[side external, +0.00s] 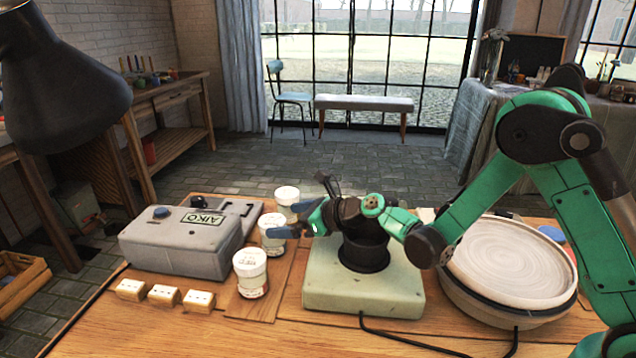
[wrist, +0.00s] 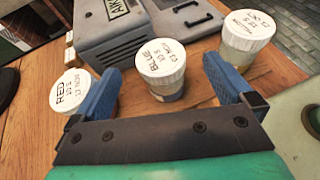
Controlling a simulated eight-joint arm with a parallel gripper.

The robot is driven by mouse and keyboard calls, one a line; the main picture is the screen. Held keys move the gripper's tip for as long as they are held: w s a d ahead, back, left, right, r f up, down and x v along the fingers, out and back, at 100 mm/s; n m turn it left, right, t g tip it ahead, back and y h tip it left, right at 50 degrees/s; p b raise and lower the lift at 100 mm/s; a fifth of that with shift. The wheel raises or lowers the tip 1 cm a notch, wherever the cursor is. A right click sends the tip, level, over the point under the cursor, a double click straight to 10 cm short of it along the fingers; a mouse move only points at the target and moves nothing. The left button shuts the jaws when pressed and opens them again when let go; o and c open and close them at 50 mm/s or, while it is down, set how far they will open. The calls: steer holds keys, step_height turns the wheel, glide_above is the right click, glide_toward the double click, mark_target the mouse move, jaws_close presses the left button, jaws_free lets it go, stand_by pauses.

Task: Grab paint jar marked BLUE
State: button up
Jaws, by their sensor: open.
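The jar marked BLUE (wrist: 163,62) has a white lid with black lettering and stands upright on the table. In the side view it is the middle jar (side external: 272,228) of a row of three. My gripper (wrist: 162,75) has its two blue fingers spread, one to each side of the BLUE jar in the picture. The left finger lies between the RED jar (wrist: 73,92) and the BLUE jar. The right finger is beside the jar whose lid seems to read YELLOW (wrist: 248,33). In the side view my gripper (side external: 300,222) is just right of the middle jar. Contact with it cannot be seen.
The RED jar (side external: 250,272) stands in front and another jar (side external: 287,197) behind. A grey AIKO box (side external: 180,245) is close on the left. Several small wooden blocks (side external: 163,296) lie in front of it. A round pottery wheel (side external: 510,265) is at the right.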

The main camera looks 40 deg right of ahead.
mark_target(272, 220)
steer(key=x, duration=0.5)
steer(key=c, duration=1.4)
steer(key=shift+o, duration=0.2)
steer(key=shift+r, duration=0.1)
